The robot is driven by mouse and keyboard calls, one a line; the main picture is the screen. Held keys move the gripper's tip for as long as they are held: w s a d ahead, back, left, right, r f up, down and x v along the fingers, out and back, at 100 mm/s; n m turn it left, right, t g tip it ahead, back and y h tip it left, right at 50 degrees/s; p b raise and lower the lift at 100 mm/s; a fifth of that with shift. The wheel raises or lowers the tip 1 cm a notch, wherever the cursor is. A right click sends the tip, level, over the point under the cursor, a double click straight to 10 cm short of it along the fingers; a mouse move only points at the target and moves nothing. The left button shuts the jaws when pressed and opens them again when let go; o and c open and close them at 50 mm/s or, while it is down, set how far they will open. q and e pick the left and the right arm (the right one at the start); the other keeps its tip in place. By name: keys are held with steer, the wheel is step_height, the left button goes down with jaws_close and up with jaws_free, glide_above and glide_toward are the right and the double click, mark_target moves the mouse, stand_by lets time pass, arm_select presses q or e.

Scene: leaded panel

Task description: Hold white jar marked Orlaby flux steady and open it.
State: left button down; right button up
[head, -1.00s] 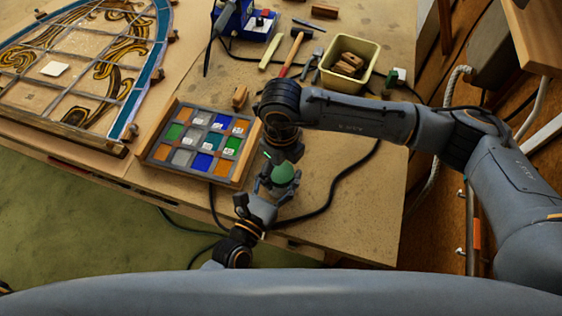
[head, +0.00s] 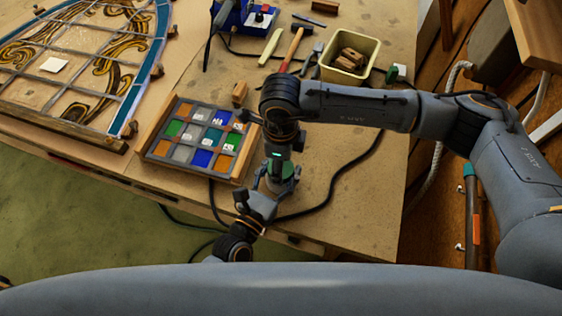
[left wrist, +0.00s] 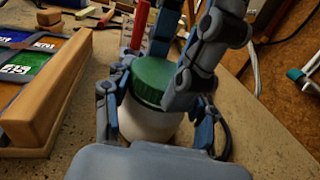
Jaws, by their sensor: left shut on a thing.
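The white jar (left wrist: 150,124) with a green lid (left wrist: 154,80) stands upright in the left wrist view; no label shows. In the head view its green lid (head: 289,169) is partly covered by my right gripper. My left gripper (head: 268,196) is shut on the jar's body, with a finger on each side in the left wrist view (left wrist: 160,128). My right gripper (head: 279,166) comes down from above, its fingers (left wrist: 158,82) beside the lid. Whether they press on the lid I cannot tell.
A wooden tray of coloured glass squares (head: 163,151) lies just left of the jar. A hammer (head: 291,50), a cream bin (head: 373,53) of wood pieces and a leaded panel (head: 90,77) lie farther back. A black cable (head: 335,190) runs behind and right of the jar.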

steer(key=o, duration=1.3)
steer(key=shift+r, duration=2.3)
steer(key=shift+c, duration=0.4)
step_height(320, 180, up, 3)
steer(key=m, duration=0.5)
steer(key=shift+m, duration=0.3)
steer(key=shift+f, duration=3.85)
